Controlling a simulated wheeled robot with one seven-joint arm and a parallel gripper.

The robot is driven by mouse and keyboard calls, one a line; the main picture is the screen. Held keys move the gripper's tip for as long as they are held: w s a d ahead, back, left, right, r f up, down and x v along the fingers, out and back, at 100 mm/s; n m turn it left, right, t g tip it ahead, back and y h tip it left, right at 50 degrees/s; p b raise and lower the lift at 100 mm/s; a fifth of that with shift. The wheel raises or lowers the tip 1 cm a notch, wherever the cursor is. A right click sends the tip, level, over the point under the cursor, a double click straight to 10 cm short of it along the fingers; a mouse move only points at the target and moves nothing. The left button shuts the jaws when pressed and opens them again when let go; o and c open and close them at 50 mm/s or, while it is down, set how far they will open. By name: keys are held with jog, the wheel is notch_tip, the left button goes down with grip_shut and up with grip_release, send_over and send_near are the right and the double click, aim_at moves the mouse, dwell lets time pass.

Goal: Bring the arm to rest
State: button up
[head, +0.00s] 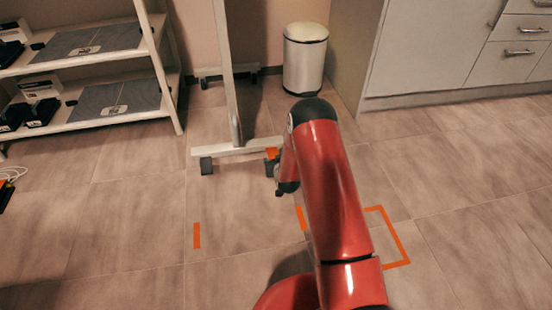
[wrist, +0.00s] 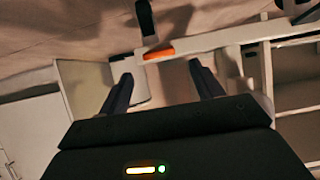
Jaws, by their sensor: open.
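My red arm (head: 335,190) reaches forward and up from the bottom of the head view over the floor. My gripper (wrist: 160,78) shows two dark fingers spread apart in the wrist view, with nothing between them. In the head view the gripper end is mostly hidden behind the arm; only a small dark part shows at its left side, in front of the wheeled stand's foot. In the wrist view the pale stand bar (wrist: 205,43) with an orange piece (wrist: 158,54) lies beyond the fingertips.
A wheeled stand (head: 232,146) is just left of my arm. Shelves (head: 100,116) with trays stand at the left. A steel bin (head: 304,65) is behind, and grey cabinets (head: 430,50) are at the right. Orange floor tape (head: 397,240) marks the tiles.

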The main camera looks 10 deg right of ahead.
jog(key=s+r+g+p, duration=0.1)
jog(key=s+r+p, duration=0.1)
jog(key=r, duration=1.1)
jog(key=s+r+g+p, duration=0.1)
jog(key=s+r+p, duration=0.1)
jog(key=r, duration=1)
jog(key=s+r+g+p, duration=0.2)
jog(key=s+r, duration=0.9)
jog(key=r, duration=0.4)
jog(key=s+r+g+p, duration=0.1)
jog(key=s+r, duration=0.4)
jog(key=s, duration=0.9)
jog(key=s+r+g+p, duration=0.1)
jog(key=s+r, duration=0.4)
jog(key=s, duration=0.8)
jog(key=shift+s+g+p, duration=0.3)
jog(key=shift+s+p, duration=0.1)
jog(key=shift+p, duration=0.5)
jog(key=shift+w+r, duration=0.1)
